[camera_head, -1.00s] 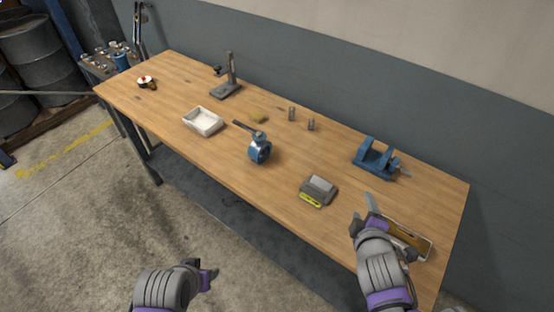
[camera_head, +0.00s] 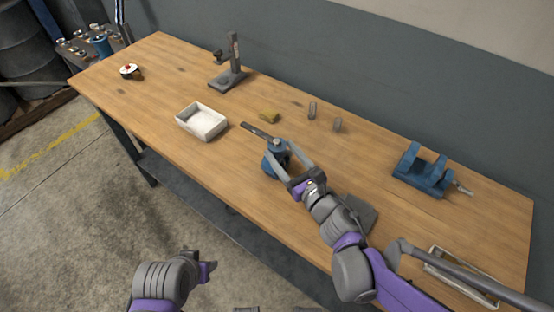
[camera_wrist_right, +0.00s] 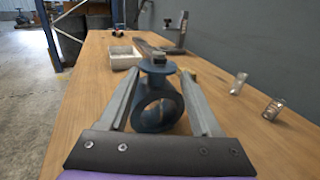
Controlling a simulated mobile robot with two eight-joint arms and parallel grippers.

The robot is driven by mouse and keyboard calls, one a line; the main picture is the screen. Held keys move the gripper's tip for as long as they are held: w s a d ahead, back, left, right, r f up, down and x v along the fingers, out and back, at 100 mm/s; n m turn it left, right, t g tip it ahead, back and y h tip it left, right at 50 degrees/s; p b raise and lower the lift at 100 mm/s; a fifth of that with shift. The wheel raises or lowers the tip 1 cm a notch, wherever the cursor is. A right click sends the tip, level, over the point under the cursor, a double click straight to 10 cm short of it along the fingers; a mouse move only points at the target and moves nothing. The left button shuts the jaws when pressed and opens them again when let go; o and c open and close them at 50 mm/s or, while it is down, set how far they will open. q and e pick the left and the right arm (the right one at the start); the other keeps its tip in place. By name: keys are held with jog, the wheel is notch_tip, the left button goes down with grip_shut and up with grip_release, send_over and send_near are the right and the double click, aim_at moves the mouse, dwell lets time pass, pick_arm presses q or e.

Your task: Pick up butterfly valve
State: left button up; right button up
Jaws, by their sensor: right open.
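The butterfly valve (camera_head: 272,163) is a blue ring body with a grey lever handle, upright on the wooden table (camera_head: 170,90) near its front edge. In the right wrist view the valve (camera_wrist_right: 158,105) stands between the two fingers, its round bore facing the camera and its lever pointing away. My right gripper (camera_head: 289,160) is open with its fingers on either side of the valve; contact cannot be made out. It also shows in the right wrist view (camera_wrist_right: 160,112). My left gripper (camera_head: 207,270) is off the table's front edge, low in the head view; its jaw state is unclear.
A white tray (camera_head: 202,122) and a yellow sponge-like block (camera_head: 269,116) lie beyond the valve. Two small metal cylinders (camera_head: 312,110) stand behind it. A blue vise (camera_head: 424,172) is at the right, a grey stand (camera_head: 230,72) at the back. My right forearm partly hides a grey device (camera_head: 362,213).

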aim_at(271, 143)
jog(key=x, duration=0.5)
jog(key=shift+w+a+f+b, duration=0.15)
jog(key=shift+a+f+b, duration=0.1)
jog(key=shift+b, duration=0.1)
jog(key=shift+r, duration=0.1)
jog(key=c, duration=1)
jog(key=shift+d, duration=0.1)
grip_shut()
jog(key=shift+s, duration=0.2)
